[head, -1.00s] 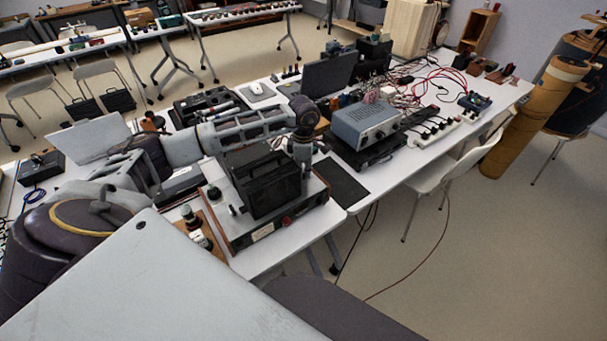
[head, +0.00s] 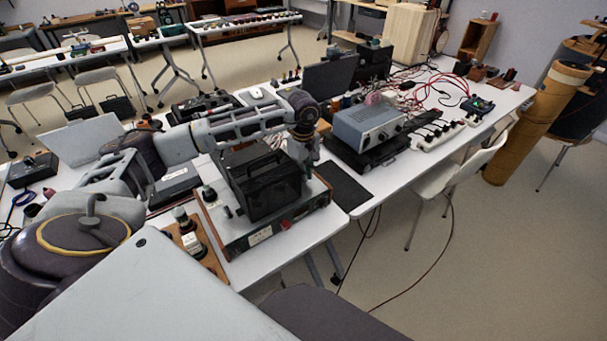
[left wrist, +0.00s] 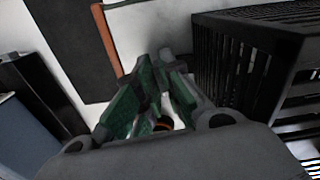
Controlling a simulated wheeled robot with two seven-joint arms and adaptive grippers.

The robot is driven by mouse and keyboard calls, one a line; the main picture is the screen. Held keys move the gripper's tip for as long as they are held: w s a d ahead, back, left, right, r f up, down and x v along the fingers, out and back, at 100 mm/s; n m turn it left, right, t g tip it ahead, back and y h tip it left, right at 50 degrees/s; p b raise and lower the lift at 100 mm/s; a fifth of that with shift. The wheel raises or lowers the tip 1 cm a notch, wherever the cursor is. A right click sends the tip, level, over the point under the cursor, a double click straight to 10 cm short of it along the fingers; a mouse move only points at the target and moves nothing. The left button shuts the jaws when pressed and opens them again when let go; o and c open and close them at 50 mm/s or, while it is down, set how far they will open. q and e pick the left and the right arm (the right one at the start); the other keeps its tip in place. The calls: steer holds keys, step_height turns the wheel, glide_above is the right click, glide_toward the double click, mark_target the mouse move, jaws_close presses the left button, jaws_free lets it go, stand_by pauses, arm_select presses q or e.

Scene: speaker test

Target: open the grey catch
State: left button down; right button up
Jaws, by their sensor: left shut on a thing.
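My left gripper (head: 303,168) points down at the right side of a black vented box (head: 264,187), which stands on a low unit with wooden sides (head: 285,222). In the left wrist view the green fingers of the left gripper (left wrist: 165,62) meet at the tips, beside the slatted wall of the black box (left wrist: 238,62). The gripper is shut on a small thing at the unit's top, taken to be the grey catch. The fingers hide the catch, so its shape and position cannot be seen. My right gripper is not in view.
A grey instrument (head: 368,128) stands right of the unit, with a dark mat (head: 345,187) between. A small wooden board with bottle-like parts (head: 192,240) lies to the left. Red leads (head: 455,85) and a white power strip (head: 440,132) fill the table's far right.

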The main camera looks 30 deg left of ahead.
arm_select(q)
steer(key=shift+m, duration=0.3)
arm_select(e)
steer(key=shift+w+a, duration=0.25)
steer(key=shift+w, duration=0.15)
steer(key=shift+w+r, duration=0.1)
arm_select(q)
steer(key=c, duration=1.6)
jaws_free()
steer(key=shift+o, duration=0.2)
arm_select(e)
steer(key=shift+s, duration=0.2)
arm_select(q)
steer(key=shift+r, duration=0.1)
step_height(320, 180, up, 12)
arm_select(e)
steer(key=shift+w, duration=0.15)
arm_select(q)
steer(key=shift+d, duration=0.1)
